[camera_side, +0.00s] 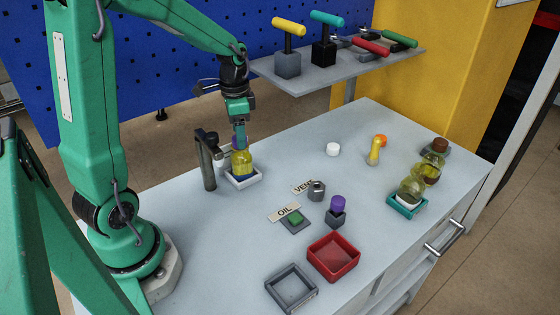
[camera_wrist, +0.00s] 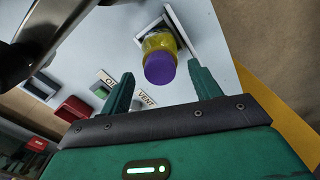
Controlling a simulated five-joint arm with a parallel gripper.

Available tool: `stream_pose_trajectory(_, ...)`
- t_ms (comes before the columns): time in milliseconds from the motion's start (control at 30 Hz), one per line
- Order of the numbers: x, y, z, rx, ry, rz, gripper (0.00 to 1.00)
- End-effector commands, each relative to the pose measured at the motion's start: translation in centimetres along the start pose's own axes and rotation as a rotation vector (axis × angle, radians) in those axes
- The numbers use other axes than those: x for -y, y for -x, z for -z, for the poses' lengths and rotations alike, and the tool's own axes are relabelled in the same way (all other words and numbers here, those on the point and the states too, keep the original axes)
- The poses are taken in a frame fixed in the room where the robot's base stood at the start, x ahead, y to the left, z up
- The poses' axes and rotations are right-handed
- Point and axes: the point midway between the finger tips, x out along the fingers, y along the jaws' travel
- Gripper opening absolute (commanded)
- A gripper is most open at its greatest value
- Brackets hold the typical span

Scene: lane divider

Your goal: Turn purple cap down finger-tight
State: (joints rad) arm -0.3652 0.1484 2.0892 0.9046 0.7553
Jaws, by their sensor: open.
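A yellow bottle (camera_side: 242,163) stands upright in a white square tray (camera_side: 243,182) beside a dark post. Its purple cap (camera_wrist: 160,68) faces my wrist camera and sits on the bottle's neck (camera_wrist: 158,42). My gripper (camera_side: 239,135) points down right over the bottle, and its fingers partly hide the cap in the side view. In the wrist view my gripper (camera_wrist: 161,84) is open, with one finger on each side and the cap ahead of the gap. I cannot tell whether a finger touches the cap.
The dark post (camera_side: 208,165) stands close left of the bottle. A second purple piece (camera_side: 338,203) sits on a dark block. The OIL sign (camera_side: 285,211), VENT sign (camera_side: 302,187), red bin (camera_side: 333,258) and grey tray (camera_side: 291,287) are nearer the front.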

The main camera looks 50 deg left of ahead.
Motion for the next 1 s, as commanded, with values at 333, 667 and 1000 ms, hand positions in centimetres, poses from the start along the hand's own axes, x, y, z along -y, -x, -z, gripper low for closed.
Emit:
stream_pose_trajectory(333, 0.0, 3.8, 0.0, -0.001, 0.000, 0.001, 0.63)
stream_pose_trajectory(667, 0.0, 4.3, 0.0, 0.000, 0.000, 0.000, 0.63)
stream_pose_trajectory(1000, 0.0, 4.3, 0.0, -0.001, 0.000, 0.001, 0.63)
